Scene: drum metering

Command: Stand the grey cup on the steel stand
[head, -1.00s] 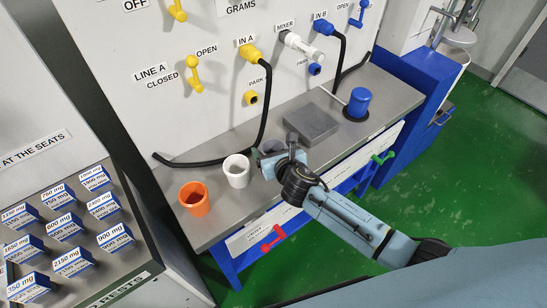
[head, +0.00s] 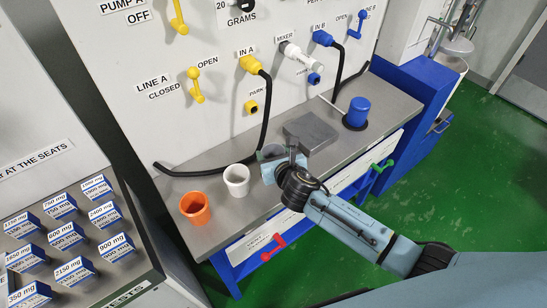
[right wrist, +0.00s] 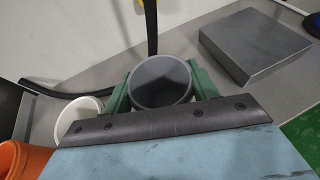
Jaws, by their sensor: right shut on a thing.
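The grey cup (right wrist: 160,82) is upright between the green fingers of my right gripper (right wrist: 160,92) in the right wrist view. The gripper is shut on it. In the head view the grey cup (head: 270,152) is mostly hidden behind my right gripper (head: 276,164). The steel stand (head: 310,131) is a low, flat grey block on the bench, to the right of the cup. Its top is bare, and it also shows in the right wrist view (right wrist: 253,45). I cannot tell whether the cup touches the bench. My left gripper is not in view.
A white cup (head: 237,180) and an orange cup (head: 195,207) stand on the steel bench (head: 222,218), left of my right gripper. A blue canister (head: 357,112) stands right of the stand. A black hose (head: 200,172) lies along the panel's foot.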

